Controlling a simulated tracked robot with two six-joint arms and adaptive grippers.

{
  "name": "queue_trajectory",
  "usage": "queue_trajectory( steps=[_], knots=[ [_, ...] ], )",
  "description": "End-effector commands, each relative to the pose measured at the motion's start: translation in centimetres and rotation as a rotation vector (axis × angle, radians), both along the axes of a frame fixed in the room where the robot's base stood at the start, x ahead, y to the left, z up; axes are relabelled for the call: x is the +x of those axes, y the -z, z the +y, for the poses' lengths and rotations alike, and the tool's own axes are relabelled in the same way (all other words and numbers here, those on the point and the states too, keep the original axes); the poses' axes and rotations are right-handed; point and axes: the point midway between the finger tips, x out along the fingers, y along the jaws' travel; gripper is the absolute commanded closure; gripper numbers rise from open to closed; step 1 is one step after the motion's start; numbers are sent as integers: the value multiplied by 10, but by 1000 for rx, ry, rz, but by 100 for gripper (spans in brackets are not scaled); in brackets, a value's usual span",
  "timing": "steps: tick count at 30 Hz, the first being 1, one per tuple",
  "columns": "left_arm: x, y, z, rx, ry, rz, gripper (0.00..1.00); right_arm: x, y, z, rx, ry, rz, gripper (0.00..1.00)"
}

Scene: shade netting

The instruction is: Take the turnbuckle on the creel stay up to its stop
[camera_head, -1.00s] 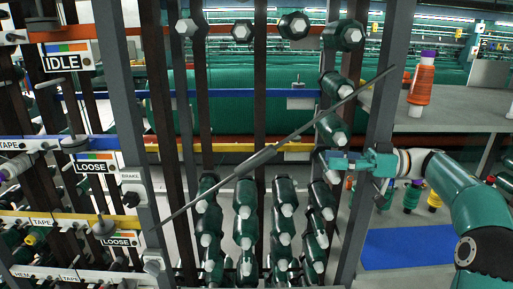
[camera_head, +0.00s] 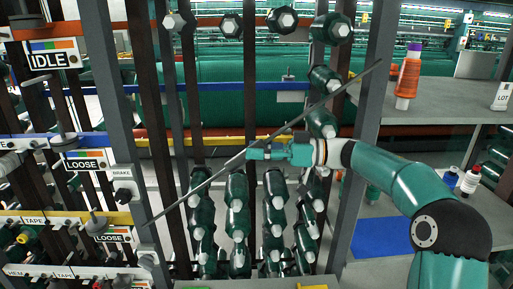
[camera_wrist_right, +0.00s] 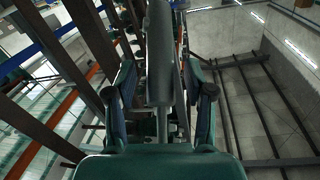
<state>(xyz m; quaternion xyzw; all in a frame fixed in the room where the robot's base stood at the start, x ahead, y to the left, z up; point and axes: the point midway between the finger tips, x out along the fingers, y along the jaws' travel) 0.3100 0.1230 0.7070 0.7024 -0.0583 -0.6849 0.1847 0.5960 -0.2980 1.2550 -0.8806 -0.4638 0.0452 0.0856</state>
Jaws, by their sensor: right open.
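The creel stay (camera_head: 335,97) is a thin dark rod running diagonally from lower left to upper right across the rack. Its thicker grey turnbuckle (camera_head: 234,161) is near the rod's middle, partly hidden by my right gripper (camera_head: 254,153). In the right wrist view the turnbuckle (camera_wrist_right: 158,45) stands between the two fingers of the right gripper (camera_wrist_right: 162,90), with gaps on both sides. The gripper is open around it. The stop cannot be made out. My left gripper is not in view.
Green yarn cones (camera_head: 238,215) hang in columns just behind and below the stay. Grey uprights (camera_head: 112,110) flank the rack. Signs and hanging weights crowd the left.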

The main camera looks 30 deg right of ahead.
Motion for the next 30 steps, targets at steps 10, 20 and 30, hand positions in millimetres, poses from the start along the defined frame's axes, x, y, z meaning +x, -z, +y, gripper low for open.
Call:
queue_trajectory(
  steps=[10,20,30],
  knots=[
    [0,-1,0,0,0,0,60,4,0,6,0,-1,0,47],
    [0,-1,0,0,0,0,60,4,0,7,0,-3,0,94],
    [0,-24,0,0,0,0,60,5,-5,7,-25,-49,-46,100]
  ],
)
